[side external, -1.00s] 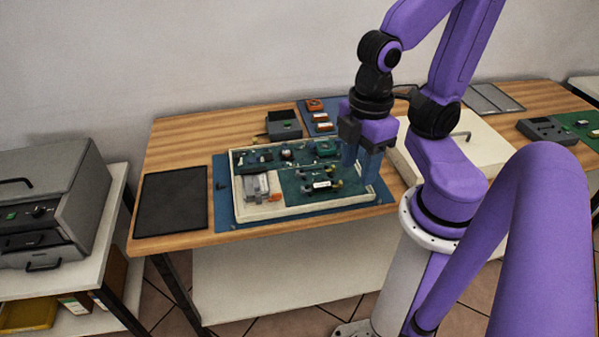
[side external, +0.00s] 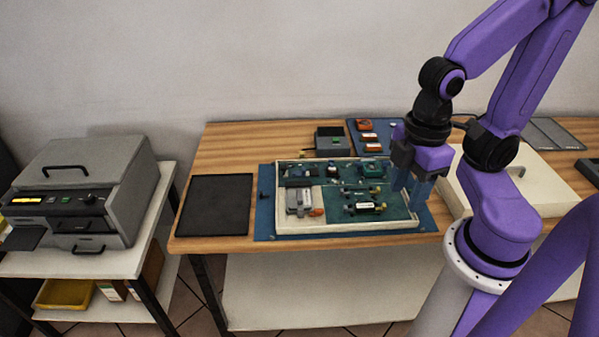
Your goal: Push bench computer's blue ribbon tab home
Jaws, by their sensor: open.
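The bench computer is an open, shallow cream case (side external: 350,229) with green circuit boards inside, lying on a blue mat (side external: 264,215). A grey block (side external: 299,200) with an orange part beside it sits in its front left. Several small connectors and short cables lie on the boards. I cannot make out the blue ribbon tab at this size. My gripper (side external: 411,195) points down over the right end of the case, its bluish fingers apart. Its fingers hide part of that end. I cannot tell whether the fingertips touch anything.
A black pad (side external: 216,205) lies left of the mat. A grey box (side external: 332,141) and a blue mat with orange parts (side external: 367,138) stand behind the case. A cream panel with a handle (side external: 530,181) lies to the right. A grey machine (side external: 95,190) stands on a side table.

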